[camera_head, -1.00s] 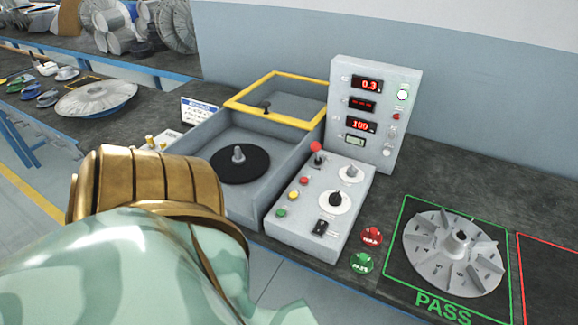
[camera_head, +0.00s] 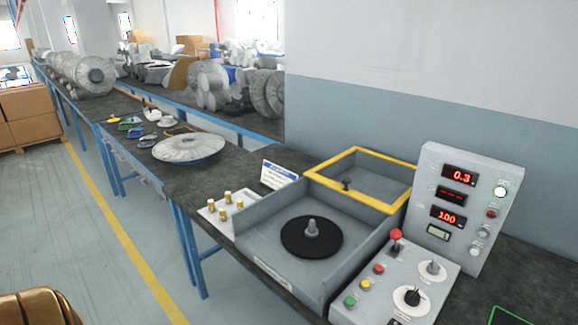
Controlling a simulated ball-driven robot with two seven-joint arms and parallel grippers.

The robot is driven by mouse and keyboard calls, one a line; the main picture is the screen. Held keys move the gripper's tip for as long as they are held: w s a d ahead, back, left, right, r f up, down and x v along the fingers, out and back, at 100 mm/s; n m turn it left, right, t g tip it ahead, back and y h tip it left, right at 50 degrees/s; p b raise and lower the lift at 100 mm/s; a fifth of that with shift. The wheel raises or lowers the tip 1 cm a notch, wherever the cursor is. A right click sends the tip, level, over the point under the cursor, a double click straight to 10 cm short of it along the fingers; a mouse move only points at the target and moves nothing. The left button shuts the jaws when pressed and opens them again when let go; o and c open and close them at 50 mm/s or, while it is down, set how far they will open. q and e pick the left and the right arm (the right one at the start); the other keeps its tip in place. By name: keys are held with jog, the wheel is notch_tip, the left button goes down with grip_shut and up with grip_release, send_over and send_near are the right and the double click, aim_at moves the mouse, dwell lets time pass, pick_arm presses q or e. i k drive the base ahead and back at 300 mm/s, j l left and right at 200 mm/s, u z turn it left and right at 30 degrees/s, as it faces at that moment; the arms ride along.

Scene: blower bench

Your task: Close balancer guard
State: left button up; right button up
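The balancer (camera_head: 275,256) is a grey open-topped box on the bench, right of centre. A black disc (camera_head: 311,245) with a grey spindle stands bare inside it. The guard, a clear panel in a yellow frame (camera_head: 338,186), sits over the rear of the box and leaves the disc uncovered. A small dark knob (camera_head: 347,184) shows at the guard. Neither gripper is in view; only a bronze part of my own arm shows at the bottom left.
A control panel (camera_head: 395,285) with buttons and a red-knobbed lever adjoins the balancer on the right, with an upright display box (camera_head: 463,206) behind it. Brass-coloured pegs (camera_head: 226,205) and a small sign (camera_head: 279,174) stand left. A grey impeller disc (camera_head: 188,147) lies further left.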

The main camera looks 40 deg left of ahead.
aim_at(391, 211)
jog(key=i+u, duration=0.25)
jog(key=u, duration=0.15)
jog(key=i+l+u, duration=0.2)
jog(key=u, duration=0.2)
